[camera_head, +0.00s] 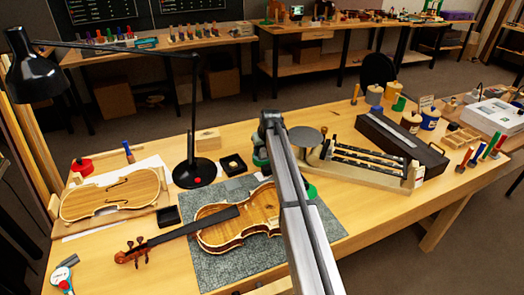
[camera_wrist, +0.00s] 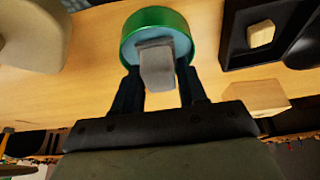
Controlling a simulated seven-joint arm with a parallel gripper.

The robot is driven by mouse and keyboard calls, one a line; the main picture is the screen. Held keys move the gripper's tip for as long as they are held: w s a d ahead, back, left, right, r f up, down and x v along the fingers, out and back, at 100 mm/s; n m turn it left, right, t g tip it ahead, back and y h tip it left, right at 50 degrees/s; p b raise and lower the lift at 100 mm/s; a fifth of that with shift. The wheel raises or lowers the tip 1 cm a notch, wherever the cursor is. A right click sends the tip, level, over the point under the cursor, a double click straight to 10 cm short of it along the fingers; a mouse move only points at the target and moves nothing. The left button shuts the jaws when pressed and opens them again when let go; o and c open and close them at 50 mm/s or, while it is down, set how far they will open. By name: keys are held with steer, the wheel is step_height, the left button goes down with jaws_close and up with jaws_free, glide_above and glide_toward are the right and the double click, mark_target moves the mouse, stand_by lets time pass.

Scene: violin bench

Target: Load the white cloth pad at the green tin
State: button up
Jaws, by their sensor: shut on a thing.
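The green tin (camera_wrist: 133,33) is at the top middle of the wrist view, round, with a pale blue surface inside its rim. The white cloth pad (camera_wrist: 157,66) looks like a small grey-white block. My gripper (camera_wrist: 160,75) is shut on the pad, one dark finger on each side. The pad's far end overlaps the tin's pale blue surface; I cannot tell whether it touches. In the head view my arm hides the gripper's fingers and the pad. Green shows beside the arm there, too covered to identify.
A black tray (camera_wrist: 232,52) with a cream piece lies beside the tin, with a wooden block (camera_wrist: 256,97) near it. In the head view, the desk lamp (camera_head: 195,172) and violin (camera_head: 240,222) stand near my arm. A long dark box (camera_head: 400,143) lies right.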

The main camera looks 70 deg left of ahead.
mark_target(262, 149)
steer(key=shift+r, duration=3.25)
